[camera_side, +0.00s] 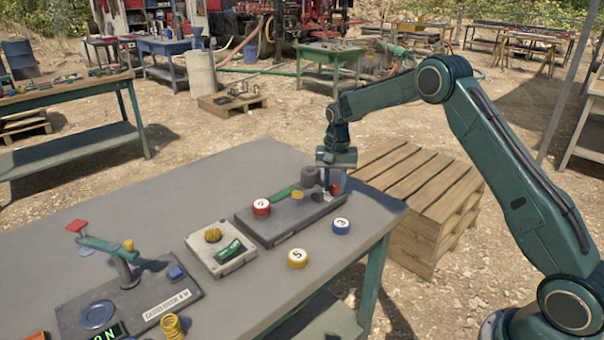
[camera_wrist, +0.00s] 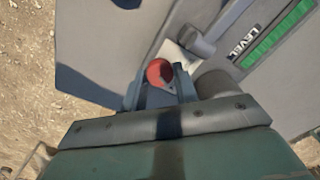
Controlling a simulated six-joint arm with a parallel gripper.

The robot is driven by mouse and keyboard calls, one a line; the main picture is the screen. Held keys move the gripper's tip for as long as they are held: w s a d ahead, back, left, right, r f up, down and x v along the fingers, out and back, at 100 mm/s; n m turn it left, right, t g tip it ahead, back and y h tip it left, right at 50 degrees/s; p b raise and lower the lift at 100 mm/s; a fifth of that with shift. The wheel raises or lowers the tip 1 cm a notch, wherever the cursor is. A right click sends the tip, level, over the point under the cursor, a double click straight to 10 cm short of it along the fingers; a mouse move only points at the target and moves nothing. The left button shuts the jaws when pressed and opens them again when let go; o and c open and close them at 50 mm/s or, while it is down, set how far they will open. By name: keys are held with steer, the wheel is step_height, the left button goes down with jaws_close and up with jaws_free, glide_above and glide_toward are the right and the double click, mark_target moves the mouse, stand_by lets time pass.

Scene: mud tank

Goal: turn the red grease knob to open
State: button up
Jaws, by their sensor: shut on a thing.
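The red grease knob (camera_wrist: 159,72) shows between my gripper's fingers in the wrist view. In the side view the red knob (camera_side: 335,190) is at the right end of a grey panel (camera_side: 268,232) on the table. My gripper (camera_wrist: 160,92) points down over that end and is shut on the knob. The fingers hide part of the knob, and its turn angle is hard to read. A green level strip (camera_wrist: 277,35) marked LEVEL lies beside it on the panel.
A grey cylinder (camera_side: 311,177) stands close to my gripper. A box with a green switch (camera_side: 222,250) sits to the left. A wooden pallet stack (camera_side: 425,200) stands beyond the table's right edge.

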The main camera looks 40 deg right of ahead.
mark_target(334, 187)
steer(key=o, duration=1)
steer(key=shift+r, duration=0.2)
step_height(334, 187, up, 14)
steer(key=shift+f, duration=0.25)
